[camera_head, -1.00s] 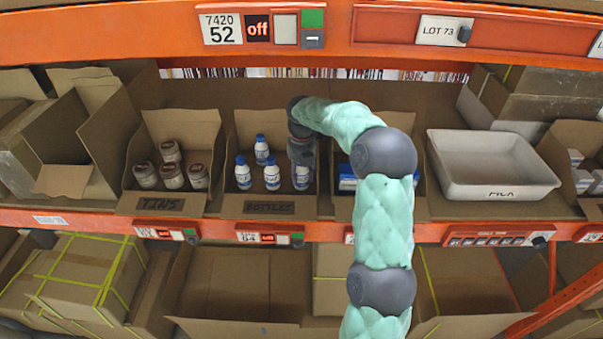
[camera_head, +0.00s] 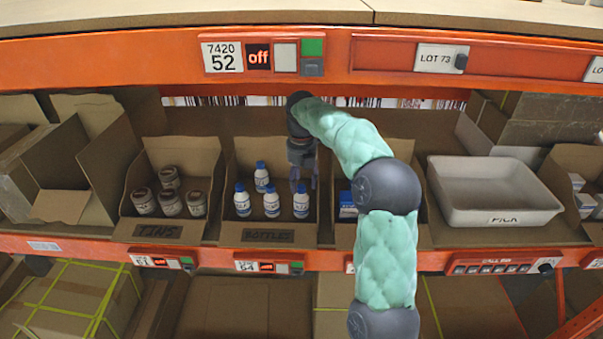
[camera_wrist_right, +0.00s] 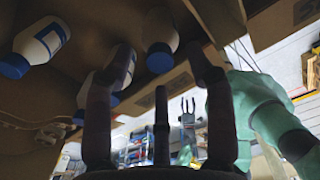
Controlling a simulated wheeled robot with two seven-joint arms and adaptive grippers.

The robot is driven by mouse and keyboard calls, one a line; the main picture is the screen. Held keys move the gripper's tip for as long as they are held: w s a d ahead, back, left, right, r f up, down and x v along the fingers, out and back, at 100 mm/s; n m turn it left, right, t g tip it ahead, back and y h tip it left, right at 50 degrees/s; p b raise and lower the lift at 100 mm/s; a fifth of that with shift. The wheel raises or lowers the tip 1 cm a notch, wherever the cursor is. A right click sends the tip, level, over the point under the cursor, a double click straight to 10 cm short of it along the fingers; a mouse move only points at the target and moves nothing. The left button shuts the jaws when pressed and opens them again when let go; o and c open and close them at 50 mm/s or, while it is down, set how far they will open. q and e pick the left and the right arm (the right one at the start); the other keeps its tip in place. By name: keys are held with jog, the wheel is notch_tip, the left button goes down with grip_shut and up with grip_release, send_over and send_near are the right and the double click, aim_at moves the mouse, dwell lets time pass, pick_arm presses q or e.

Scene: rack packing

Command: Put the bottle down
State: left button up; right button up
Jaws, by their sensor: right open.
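Several white bottles with blue caps stand upright in the cardboard bin marked BOTTLES (camera_head: 268,235). The front right bottle (camera_head: 301,206) stands beside the front middle bottle (camera_head: 272,205); the front left bottle (camera_head: 242,203) and the back bottle (camera_head: 262,178) are close by. My right gripper (camera_head: 303,181) is open and empty, just above and behind the front right bottle. In the right wrist view its fingers (camera_wrist_right: 154,75) are spread, with a bottle (camera_wrist_right: 160,35) beyond them and another bottle (camera_wrist_right: 42,43) at upper left. My left gripper is not in view.
The TINS bin (camera_head: 160,232) with several tins is left of the bottles. A bin with blue boxes (camera_head: 347,205) is to the right, partly behind my right arm. A white tray (camera_head: 495,217) stands farther right. An orange shelf beam (camera_head: 400,65) runs above.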

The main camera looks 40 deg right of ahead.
jog(key=shift+r, duration=1.85)
jog(key=shift+f, duration=0.1)
